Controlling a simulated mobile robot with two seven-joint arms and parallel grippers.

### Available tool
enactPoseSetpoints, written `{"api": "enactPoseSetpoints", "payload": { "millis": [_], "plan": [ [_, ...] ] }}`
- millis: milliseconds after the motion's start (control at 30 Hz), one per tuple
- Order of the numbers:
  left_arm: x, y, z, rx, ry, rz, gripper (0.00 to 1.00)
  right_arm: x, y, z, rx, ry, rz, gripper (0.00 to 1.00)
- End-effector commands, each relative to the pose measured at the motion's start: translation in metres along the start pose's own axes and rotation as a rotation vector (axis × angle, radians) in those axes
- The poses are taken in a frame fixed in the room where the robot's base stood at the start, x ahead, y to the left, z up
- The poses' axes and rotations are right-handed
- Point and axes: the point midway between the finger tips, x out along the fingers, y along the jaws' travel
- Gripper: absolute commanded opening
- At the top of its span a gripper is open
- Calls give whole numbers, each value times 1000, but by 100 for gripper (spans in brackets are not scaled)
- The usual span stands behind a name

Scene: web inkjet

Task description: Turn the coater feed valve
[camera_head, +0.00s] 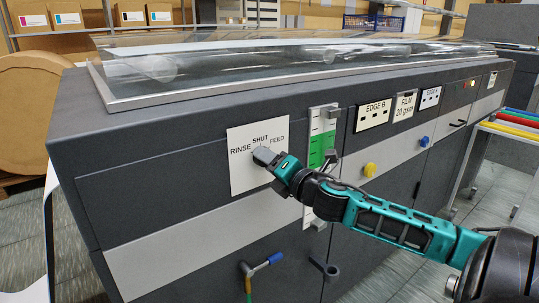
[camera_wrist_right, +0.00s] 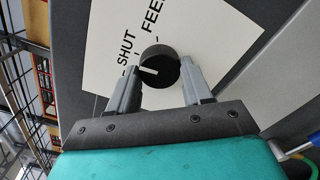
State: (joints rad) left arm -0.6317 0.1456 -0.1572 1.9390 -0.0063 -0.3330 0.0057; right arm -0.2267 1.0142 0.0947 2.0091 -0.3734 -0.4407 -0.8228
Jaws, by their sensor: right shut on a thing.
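The coater feed valve is a round black knob (camera_wrist_right: 160,66) on a white plate (camera_head: 243,177) lettered RINSE, SHUT and FEED. The plate (camera_wrist_right: 215,48) also shows in the right wrist view, with SHUT and FEED readable. A white line on the knob points left in that view, toward the SHUT side; its exact setting is hard to tell. My right gripper (camera_head: 264,156) is at the knob and hides most of it in the head view. Its two fingers (camera_wrist_right: 163,72) are shut on opposite sides of the knob. My left gripper is not in view.
A green and white gauge strip (camera_head: 315,152) is right of the plate, close to my arm. A yellow knob (camera_head: 369,170) and a blue knob (camera_head: 424,141) sit farther right.

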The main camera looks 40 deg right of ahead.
Motion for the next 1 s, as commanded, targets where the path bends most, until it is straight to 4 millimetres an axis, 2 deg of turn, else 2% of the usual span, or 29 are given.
{"api": "enactPoseSetpoints", "payload": {
  "millis": [300, 767, 800, 1000],
  "plan": [
    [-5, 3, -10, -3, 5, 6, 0, 0, 0, -1, 89, 3, 0, 19],
    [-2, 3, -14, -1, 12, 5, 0, 0, -1, -2, 97, 3, -1, 19],
    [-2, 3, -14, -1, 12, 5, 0, 0, -1, -2, 97, 3, -1, 53],
    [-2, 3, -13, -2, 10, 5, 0, 0, 0, -1, 96, 2, -1, 72]
  ]
}}
